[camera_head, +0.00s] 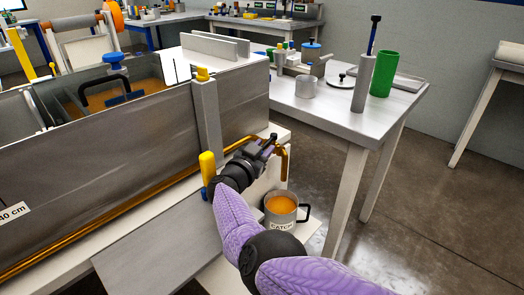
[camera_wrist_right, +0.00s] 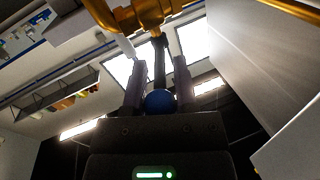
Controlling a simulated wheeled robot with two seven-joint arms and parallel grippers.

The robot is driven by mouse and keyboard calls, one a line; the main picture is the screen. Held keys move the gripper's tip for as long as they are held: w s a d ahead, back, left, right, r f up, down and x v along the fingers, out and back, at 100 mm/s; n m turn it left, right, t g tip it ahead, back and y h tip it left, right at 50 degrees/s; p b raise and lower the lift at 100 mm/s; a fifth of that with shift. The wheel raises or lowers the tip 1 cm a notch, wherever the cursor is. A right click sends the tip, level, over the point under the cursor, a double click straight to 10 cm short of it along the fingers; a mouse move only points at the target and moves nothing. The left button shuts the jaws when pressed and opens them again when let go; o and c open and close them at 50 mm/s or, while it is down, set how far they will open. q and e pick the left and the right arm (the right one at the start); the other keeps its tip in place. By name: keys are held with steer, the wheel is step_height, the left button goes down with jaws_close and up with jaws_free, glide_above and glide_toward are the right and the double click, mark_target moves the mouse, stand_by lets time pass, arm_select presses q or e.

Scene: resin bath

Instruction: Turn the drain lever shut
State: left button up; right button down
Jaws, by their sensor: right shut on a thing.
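The drain lever (camera_wrist_right: 160,62) is a dark rod with a blue ball (camera_wrist_right: 160,102) at its near end. It hangs from a brass valve (camera_wrist_right: 135,15) in the right wrist view. My right gripper (camera_head: 267,145) is at the end of the resin bath (camera_head: 110,140), with its fingers (camera_wrist_right: 183,80) on both sides of the lever, shut on it. In the head view the gripper mostly hides the lever. The brass spout (camera_head: 284,163) bends down above a grey mug marked CATCH (camera_head: 283,222), which holds orange liquid. My left gripper is not in view.
A yellow-topped handle (camera_head: 207,165) stands close to the left of my right wrist. A side table (camera_head: 335,115) carries a green cup (camera_head: 384,74), a grey cylinder (camera_head: 362,84) and a grey cup (camera_head: 306,87). The floor to the right is clear.

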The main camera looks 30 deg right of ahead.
mark_target(263, 146)
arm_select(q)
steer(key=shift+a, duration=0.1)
arm_select(e)
steer(key=c, duration=0.8)
jaws_free()
steer(key=shift+d, duration=0.1)
steer(key=shift+o, duration=0.7)
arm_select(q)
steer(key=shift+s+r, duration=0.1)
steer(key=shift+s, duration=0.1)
arm_select(e)
step_height(263, 146, up, 10)
steer(key=p, duration=0.7)
steer(key=shift+r, duration=0.15)
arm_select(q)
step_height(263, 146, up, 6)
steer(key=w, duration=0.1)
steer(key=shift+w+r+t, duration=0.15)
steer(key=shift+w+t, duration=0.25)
